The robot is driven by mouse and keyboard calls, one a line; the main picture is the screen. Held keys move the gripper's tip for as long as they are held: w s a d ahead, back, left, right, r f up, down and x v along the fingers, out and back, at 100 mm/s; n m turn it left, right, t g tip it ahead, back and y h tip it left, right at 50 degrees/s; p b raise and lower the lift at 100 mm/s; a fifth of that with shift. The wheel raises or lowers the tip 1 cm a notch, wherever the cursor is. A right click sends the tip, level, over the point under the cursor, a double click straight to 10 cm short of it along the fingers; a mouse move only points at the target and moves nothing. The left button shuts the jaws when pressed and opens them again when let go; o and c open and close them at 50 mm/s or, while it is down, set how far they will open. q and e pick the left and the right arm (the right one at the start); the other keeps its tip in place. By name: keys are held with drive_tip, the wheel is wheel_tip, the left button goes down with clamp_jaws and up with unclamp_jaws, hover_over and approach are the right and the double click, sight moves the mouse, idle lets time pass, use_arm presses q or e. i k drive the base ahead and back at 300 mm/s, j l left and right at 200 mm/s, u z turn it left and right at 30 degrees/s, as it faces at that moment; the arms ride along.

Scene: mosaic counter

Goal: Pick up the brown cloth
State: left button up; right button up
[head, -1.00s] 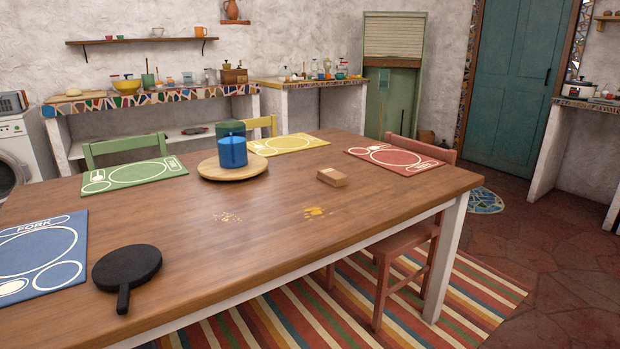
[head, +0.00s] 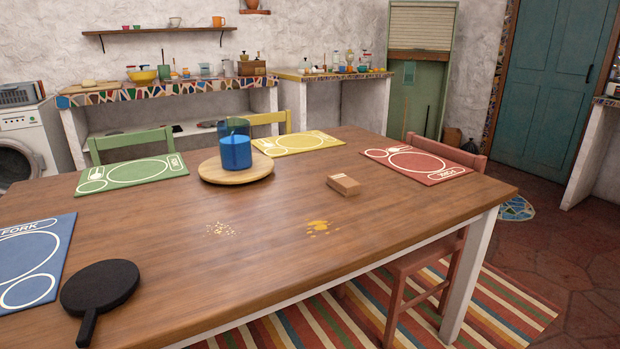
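A small folded brown block-like item (head: 343,185), which looks like the brown cloth, lies on the wooden table (head: 190,220), right of the middle. It sits just behind a yellow-orange spill (head: 319,227) and in front of the red placemat. Nothing is touching it. Neither of my grippers shows in the head view.
A round board (head: 208,171) holds a blue-filled glass (head: 235,150). Pale crumbs (head: 220,229) and a black pan-shaped trivet (head: 98,288) lie on the table. Blue (head: 62,240), green (head: 120,184), yellow (head: 312,140) and red (head: 450,171) placemats surround them. Chairs stand around the table.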

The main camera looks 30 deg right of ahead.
sight(346, 186)
drive_tip(key=i+l+u, duration=0.2)
drive_tip(key=l, duration=0.35)
drive_tip(key=l+u, duration=0.2)
drive_tip(key=l, duration=0.35)
drive_tip(key=l+u, duration=0.1)
drive_tip(key=l, duration=1)
